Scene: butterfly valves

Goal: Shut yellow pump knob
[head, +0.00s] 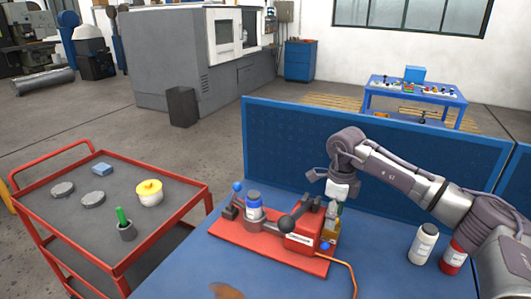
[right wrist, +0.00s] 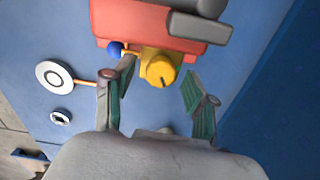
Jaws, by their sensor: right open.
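The pump is a red block (head: 302,238) on a red base plate (head: 255,240) on the blue bench. Its yellow knob (right wrist: 161,71) has a dark slot and sticks out from the red body in the right wrist view. In the head view a small yellow part (head: 330,229) shows at the pump's right end, under my gripper. My right gripper (head: 338,190) hangs just above that end. In the right wrist view its two fingers (right wrist: 155,98) are apart, one on each side of the knob's near side, with a gap to it. My left gripper is not in view.
A blue-capped container (head: 254,208) and a blue-knobbed lever (head: 237,187) stand on the plate's left. A white bottle (head: 423,245) and a red one (head: 454,257) stand at right. A blue panel (head: 300,150) rises behind. A red cart (head: 150,250) stands left.

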